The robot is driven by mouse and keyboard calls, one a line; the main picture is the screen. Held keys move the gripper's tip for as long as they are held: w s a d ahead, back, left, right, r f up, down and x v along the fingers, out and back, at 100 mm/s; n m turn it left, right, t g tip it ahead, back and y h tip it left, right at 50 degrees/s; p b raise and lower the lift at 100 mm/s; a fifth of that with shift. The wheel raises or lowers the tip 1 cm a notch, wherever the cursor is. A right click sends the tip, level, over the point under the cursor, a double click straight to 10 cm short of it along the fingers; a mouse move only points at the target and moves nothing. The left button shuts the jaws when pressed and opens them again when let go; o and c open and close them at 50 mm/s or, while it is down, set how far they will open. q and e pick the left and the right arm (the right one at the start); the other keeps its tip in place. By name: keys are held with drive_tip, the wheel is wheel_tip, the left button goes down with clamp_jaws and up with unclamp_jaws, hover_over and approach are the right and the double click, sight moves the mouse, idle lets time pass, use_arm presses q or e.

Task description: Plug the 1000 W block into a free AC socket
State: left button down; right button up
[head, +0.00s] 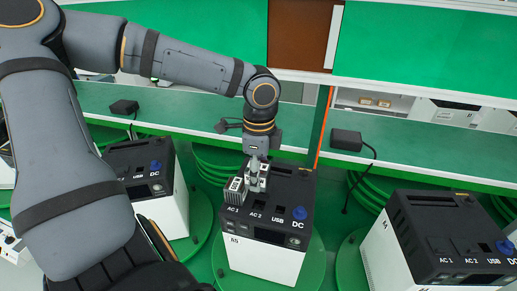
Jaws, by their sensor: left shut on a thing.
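The middle power station (262,250) has a black top and a white body and stands on a green round plate. Its top reads AC 1, AC 2, USB and DC. My left gripper (256,184) points down over the AC side of this top and is shut on a small grey block, mostly hidden by the fingers. A ribbed grey block (235,191) shows just left of the fingers, by the AC 1 label. I cannot read a wattage on it, nor tell whether it is seated or part of what I hold. My right gripper is out of view.
Similar stations stand left (148,175) and right (440,235), each with a blue knob or plug at DC. Black adapters (346,140) with cords lie on the green bench (410,148) behind. My left arm covers much of the left side.

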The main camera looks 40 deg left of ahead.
use_arm(q)
drive_tip(key=f, duration=0.4)
drive_tip(key=shift+w+a, duration=0.1)
drive_tip(key=shift+w, duration=0.2)
drive_tip(key=shift+s+f, duration=0.15)
drive_tip(key=shift+f, duration=0.2)
drive_tip(key=shift+f+b, duration=0.4)
drive_tip(key=shift+f, duration=0.05)
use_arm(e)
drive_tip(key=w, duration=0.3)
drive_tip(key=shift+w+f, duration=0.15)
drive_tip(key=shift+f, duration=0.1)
use_arm(q)
drive_tip(key=shift+p, duration=0.4)
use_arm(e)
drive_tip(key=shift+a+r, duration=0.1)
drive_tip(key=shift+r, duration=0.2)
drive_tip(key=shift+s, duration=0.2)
use_arm(q)
drive_tip(key=shift+f+b, duration=0.5)
drive_tip(key=shift+f, duration=0.85)
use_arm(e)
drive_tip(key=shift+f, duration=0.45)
use_arm(q)
drive_tip(key=shift+c, duration=2.4)
unclamp_jaws()
